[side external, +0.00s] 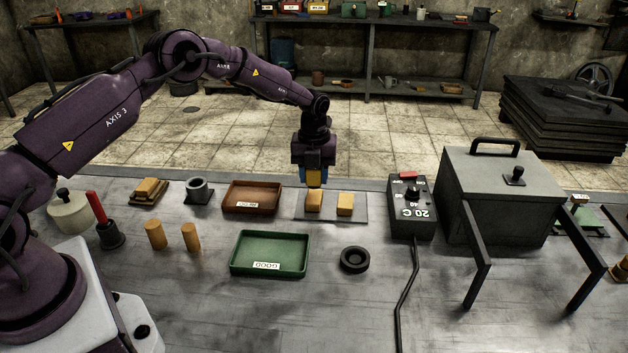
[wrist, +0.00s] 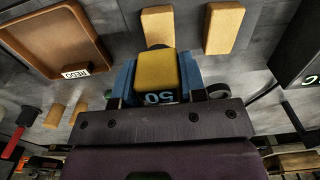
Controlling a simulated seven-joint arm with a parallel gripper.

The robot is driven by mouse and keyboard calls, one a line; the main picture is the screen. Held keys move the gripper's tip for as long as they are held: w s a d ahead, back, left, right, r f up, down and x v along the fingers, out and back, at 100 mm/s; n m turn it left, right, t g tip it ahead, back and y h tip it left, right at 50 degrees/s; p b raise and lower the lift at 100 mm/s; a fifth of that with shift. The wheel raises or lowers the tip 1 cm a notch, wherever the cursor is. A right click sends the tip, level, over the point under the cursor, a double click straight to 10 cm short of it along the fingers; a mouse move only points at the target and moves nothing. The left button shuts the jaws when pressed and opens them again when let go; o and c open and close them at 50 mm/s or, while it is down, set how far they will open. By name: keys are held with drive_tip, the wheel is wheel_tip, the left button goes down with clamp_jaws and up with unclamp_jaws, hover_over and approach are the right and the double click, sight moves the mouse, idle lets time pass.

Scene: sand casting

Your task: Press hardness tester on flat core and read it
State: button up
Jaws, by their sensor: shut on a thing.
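My gripper (side external: 314,178) is shut on the yellow hardness tester (wrist: 157,72), which sits between its blue fingers in the wrist view. Upside-down "50" characters show on the tester's near end. Two tan flat cores lie side by side on a thin grey plate (side external: 361,217). The tester is over the left core (side external: 314,203), which also shows in the wrist view (wrist: 157,22). The tester's dark tip appears at that core's near end; I cannot tell whether it touches. The right core (side external: 345,204) is clear of the gripper and also shows in the wrist view (wrist: 223,28).
A brown tray (side external: 251,210) is left of the plate; a green tray (side external: 268,271) marked GOOD is in front. A black ring (side external: 355,260), a dark control box (side external: 411,226) reading 20 C and a grey oven (side external: 499,200) stand rightward. Tan cylinders (side external: 155,235) stand left.

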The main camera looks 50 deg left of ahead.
drive_tip(key=shift+r, duration=2.25)
